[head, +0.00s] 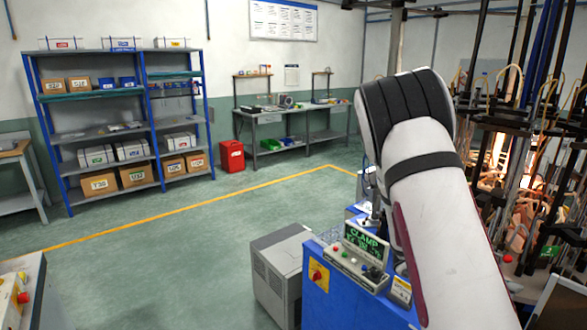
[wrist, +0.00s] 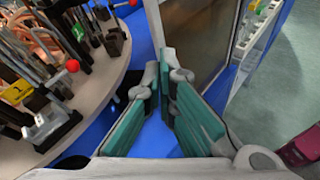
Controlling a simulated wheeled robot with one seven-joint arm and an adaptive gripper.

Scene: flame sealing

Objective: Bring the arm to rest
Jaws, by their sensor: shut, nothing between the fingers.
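My arm, white with black bands, rises through the right half of the head view, bent at its top. My gripper is hidden in the head view. In the wrist view my gripper (wrist: 168,68) shows its two green-padded fingers, which come together at their tips. Nothing is between them. The fingers are over blue machine surfaces, to the right of a round grey table (wrist: 95,108) with clamps and a red-knobbed fixture. I cannot tell how high the fingers are above the blue surface.
A blue machine cabinet (head: 345,310) with a lit "CLAMP" panel (head: 362,243) stands close to my arm. A rack of dark rods and glowing copper-coloured parts fills the right. Blue shelves (head: 150,110), a workbench (head: 300,115) and a red bin (head: 231,155) stand behind. Open floor lies left.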

